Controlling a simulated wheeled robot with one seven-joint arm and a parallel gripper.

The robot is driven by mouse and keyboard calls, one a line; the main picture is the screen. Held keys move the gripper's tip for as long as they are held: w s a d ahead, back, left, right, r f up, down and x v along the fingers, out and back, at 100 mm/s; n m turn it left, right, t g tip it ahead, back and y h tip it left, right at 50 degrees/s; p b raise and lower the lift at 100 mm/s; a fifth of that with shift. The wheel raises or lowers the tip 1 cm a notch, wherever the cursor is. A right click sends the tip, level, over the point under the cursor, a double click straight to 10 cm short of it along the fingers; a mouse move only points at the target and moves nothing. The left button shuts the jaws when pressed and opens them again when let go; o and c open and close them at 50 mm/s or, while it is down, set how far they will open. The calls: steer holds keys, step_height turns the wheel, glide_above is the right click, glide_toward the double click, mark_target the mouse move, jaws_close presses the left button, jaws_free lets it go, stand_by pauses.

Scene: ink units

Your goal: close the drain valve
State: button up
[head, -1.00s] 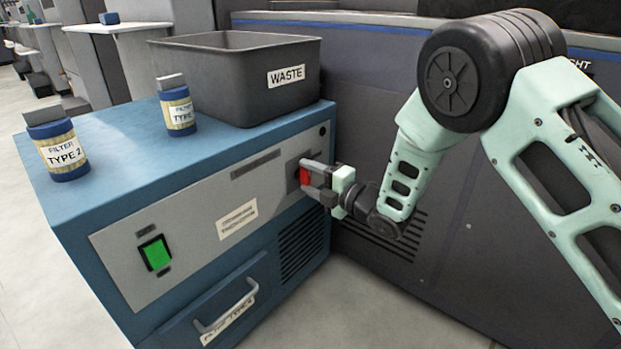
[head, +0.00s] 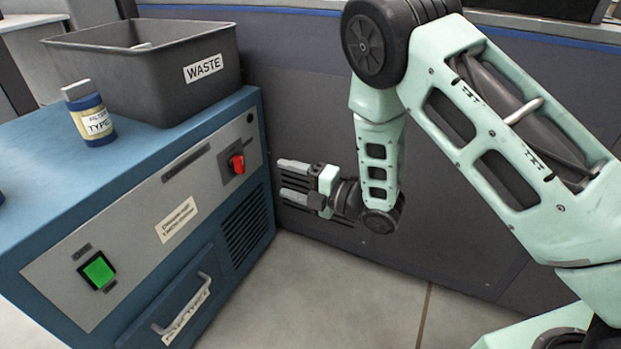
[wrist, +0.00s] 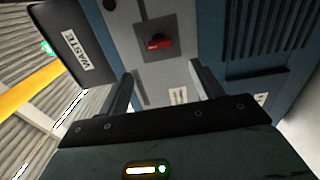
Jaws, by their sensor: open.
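The drain valve is a red knob (head: 237,164) on a dark square plate at the right end of the blue cabinet's grey front panel. In the wrist view the red knob (wrist: 158,43) lies ahead of the jaws and looks roughly crosswise on its plate. My gripper (head: 281,179) is open and empty, a little right of the knob and apart from it. Its two fingers (wrist: 160,85) show in the wrist view with nothing between them. The knob is fully visible in both views.
A dark machine wall stands behind my gripper. Floor in front is clear.

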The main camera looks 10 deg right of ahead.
steer(key=shift+p+v, duration=0.5)
steer(key=shift+v, duration=2)
